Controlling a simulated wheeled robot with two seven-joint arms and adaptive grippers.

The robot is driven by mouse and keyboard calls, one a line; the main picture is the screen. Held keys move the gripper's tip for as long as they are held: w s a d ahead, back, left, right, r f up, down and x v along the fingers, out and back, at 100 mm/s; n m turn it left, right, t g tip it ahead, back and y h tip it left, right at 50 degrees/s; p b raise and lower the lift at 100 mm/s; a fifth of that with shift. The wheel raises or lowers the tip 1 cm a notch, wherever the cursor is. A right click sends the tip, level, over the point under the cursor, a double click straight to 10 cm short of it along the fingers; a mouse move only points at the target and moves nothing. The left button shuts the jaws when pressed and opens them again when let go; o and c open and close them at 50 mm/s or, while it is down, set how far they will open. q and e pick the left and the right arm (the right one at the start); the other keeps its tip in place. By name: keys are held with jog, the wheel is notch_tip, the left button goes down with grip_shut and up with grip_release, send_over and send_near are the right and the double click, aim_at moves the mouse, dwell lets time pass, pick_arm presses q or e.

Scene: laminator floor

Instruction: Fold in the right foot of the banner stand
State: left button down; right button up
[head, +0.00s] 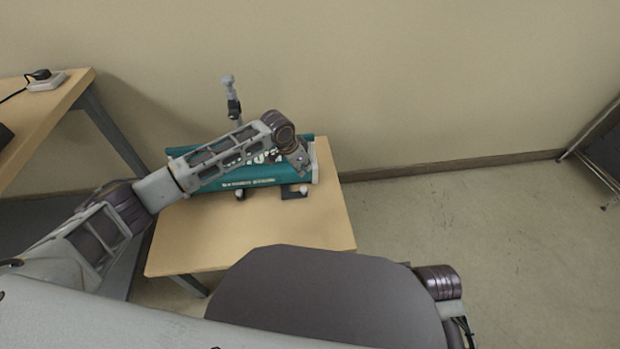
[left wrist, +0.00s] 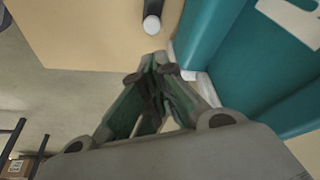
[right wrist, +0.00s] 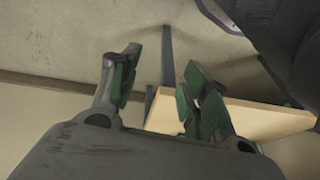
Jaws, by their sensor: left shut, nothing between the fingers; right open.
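The banner stand (head: 250,178) is a teal case with white lettering, lying on the small wooden table. Its right foot (head: 293,191) is dark with a pale tip and shows at the front of the case near its right end. What looks like this foot is in the left wrist view (left wrist: 152,22), a short gap beyond the fingertips. My left gripper (left wrist: 156,62) is shut and empty, beside the pale end of the teal case. In the head view it is near the case's right end, partly hidden by my wrist. My right gripper (right wrist: 150,78) is open and empty, away from the stand.
The small table (head: 190,240) has bare wood in front of the stand. A grey post (head: 231,95) rises behind the stand, close to the wall. Another table (head: 60,105) with a power adapter (head: 46,80) is at the left. The floor to the right is open.

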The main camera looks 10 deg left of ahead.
pick_arm(q)
jog(key=shift+f, duration=0.1)
jog(key=shift+b+x, duration=0.55)
jog(key=shift+x, duration=0.65)
jog(key=shift+b+x, duration=1.45)
jog(key=shift+x, duration=2.2)
pick_arm(e)
notch_tip(320, 180, down, 6)
jog(key=w+a+t+y, duration=0.1)
jog(key=a, duration=0.1)
jog(key=shift+a+r, duration=0.2)
jog(key=shift+r, duration=0.05)
jog(key=shift+s+d, duration=0.1)
